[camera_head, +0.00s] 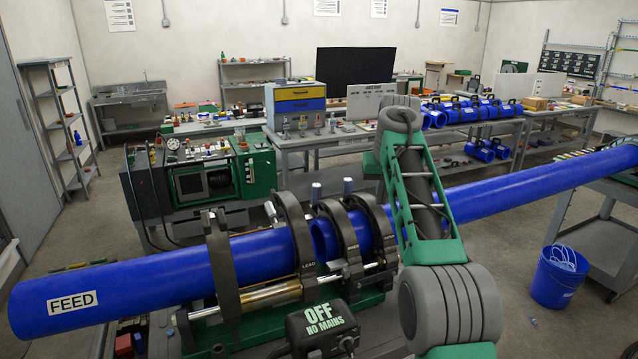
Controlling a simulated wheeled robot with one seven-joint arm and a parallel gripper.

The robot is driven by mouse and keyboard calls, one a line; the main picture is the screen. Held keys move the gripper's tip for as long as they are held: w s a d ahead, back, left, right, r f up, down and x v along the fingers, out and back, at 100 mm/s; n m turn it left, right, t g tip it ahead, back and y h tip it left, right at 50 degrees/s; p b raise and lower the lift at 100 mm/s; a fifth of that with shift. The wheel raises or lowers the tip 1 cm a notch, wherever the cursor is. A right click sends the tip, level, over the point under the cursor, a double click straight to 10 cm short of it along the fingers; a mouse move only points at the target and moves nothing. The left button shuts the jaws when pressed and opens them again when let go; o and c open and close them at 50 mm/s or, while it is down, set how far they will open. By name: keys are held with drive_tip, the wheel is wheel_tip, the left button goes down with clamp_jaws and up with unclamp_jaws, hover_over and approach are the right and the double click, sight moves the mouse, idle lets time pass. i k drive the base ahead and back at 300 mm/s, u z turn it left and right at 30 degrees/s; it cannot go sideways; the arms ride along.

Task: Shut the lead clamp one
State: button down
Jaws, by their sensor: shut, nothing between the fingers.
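A blue pipe marked FEED (150,276) lies through dark ring clamps on the fusion cart. One dark ring (296,238) carries small lettering that seems to read LEAD. Another dark clamp (222,268) stands to its left around the FEED pipe. Two more dark rings (339,238) and (378,228) stand to the right, near the pipe gap. I cannot tell which is lead clamp one, nor whether each clamp is fully shut. Grey bolts (316,196) stand up by the rings. My arm rises at the right of the clamps; my gripper does not show.
A control box reading OFF NO MAINS (325,325) sits in front of the clamps. A long blue pipe (540,187) runs off to the right. A blue bucket (560,277) stands on the floor. A green machine (205,180) and benches stand behind.

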sight(285, 205)
drive_tip(key=u, duration=0.05)
drive_tip(key=i, duration=0.95)
drive_tip(key=u, duration=0.75)
